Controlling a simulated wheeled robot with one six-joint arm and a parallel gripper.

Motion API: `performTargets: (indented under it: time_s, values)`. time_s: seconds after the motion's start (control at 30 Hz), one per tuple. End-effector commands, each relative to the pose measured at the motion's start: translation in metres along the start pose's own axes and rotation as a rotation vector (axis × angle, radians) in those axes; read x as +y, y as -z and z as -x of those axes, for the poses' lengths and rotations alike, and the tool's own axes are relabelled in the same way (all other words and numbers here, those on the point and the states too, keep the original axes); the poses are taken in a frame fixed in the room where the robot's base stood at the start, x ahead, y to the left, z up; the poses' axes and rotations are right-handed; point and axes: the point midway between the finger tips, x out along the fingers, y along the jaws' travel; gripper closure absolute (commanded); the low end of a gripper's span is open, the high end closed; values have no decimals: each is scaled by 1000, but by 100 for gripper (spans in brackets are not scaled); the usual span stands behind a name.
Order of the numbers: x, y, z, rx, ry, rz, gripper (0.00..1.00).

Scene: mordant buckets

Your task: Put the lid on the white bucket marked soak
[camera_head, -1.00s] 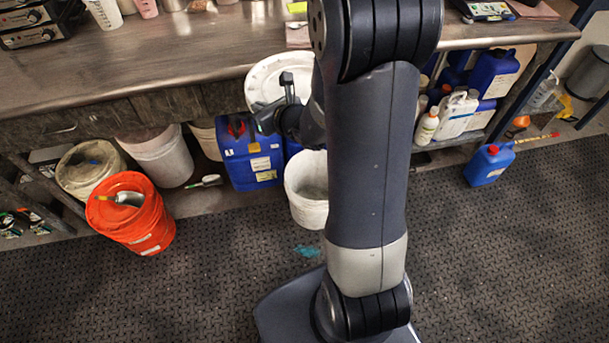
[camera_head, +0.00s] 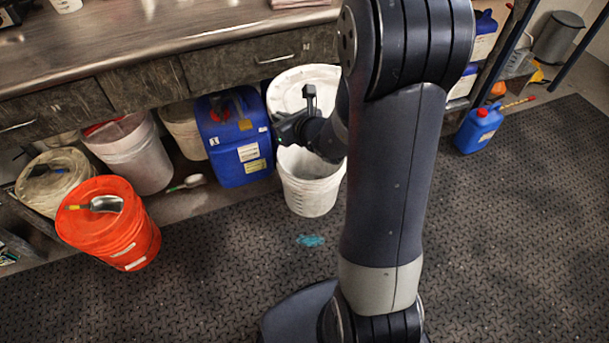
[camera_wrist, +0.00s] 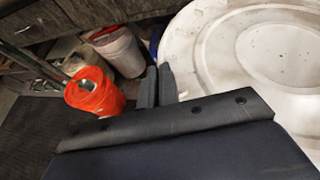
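A round white stained lid (camera_head: 284,94) is up off the floor in front of the bench's drawers. It fills the right of the wrist view (camera_wrist: 270,45). My gripper (camera_head: 284,128) is at the lid's edge, and its fingers in the wrist view (camera_wrist: 156,86) are close together at the rim, appearing shut on it. An open white bucket (camera_head: 308,195) stands upright on the floor just below my gripper and the lid. Its upper right side is partly hidden by my arm. I cannot read any mark on it.
An orange bucket (camera_head: 112,232) with a scoop on top, another white bucket (camera_head: 140,160), a cream bucket (camera_head: 40,190) and a blue canister (camera_head: 228,150) stand left, by the bench (camera_head: 130,40). A small blue jug (camera_head: 478,130) stands right.

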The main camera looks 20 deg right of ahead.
Motion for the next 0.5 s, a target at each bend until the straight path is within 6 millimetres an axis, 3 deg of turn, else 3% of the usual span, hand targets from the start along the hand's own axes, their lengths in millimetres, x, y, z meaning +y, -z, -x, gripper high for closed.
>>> performTargets:
  time_s: [0.03, 0.1, 0.5]
  values:
    - [0, 23, -10, -1, 0, 1, 100]
    - [0, 39, -16, -1, 0, 1, 100]
    - [0, 112, -47, -1, 0, 1, 100]
